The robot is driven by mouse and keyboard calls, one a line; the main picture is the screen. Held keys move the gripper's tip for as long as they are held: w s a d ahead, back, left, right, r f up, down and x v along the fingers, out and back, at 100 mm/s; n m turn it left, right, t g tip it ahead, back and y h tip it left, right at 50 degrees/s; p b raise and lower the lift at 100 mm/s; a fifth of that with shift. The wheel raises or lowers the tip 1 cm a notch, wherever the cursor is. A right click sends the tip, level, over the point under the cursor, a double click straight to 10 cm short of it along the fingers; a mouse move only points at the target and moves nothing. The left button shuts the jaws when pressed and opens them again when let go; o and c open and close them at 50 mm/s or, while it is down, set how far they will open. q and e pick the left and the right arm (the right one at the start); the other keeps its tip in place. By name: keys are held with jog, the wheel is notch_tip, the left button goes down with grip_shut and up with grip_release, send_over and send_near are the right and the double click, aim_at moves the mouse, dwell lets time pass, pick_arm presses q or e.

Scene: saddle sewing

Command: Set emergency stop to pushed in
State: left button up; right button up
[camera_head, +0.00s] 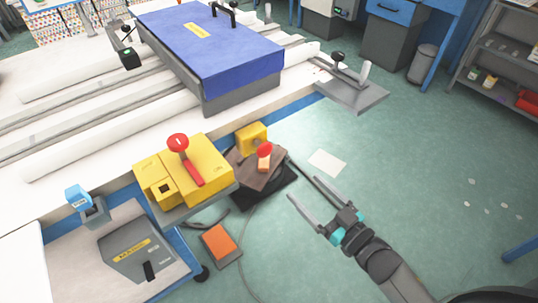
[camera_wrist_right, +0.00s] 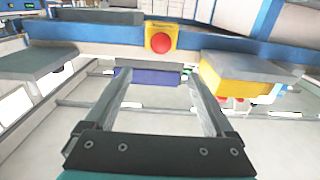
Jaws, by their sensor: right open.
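The emergency stop is a small yellow box (camera_head: 251,136) with a round red button (camera_head: 265,149), at the front edge of the white worktable. In the right wrist view the red button (camera_wrist_right: 160,40) faces the camera on its yellow housing, straight ahead beyond the fingertips. I cannot tell how far the button is pressed in. My right gripper (camera_head: 289,177) is open and empty, its two long fingers spread and pointing at the emergency stop. The fingers also show in the right wrist view (camera_wrist_right: 158,76), with a gap between them and the button. My left gripper is not in view.
A larger yellow box (camera_head: 205,160) with a red lever (camera_head: 184,158) stands left of the emergency stop. A dark brown block (camera_head: 242,172) sits close below it. A blue-topped box (camera_head: 208,40) lies behind on the table. The green floor (camera_head: 430,185) to the right is largely clear.

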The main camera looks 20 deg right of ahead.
jog(key=b, duration=0.1)
send_near(267, 151)
jog(key=b+x, duration=0.1)
jog(key=x, duration=0.7)
jog(key=shift+f+b, duration=0.1)
jog(key=shift+b, duration=0.25)
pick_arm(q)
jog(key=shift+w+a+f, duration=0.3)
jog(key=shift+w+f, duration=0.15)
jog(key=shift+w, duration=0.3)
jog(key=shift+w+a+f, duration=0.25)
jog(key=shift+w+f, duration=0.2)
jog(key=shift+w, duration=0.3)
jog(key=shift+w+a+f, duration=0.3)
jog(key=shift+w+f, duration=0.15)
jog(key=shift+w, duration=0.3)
pick_arm(e)
jog(key=shift+x, duration=0.8)
grip_shut()
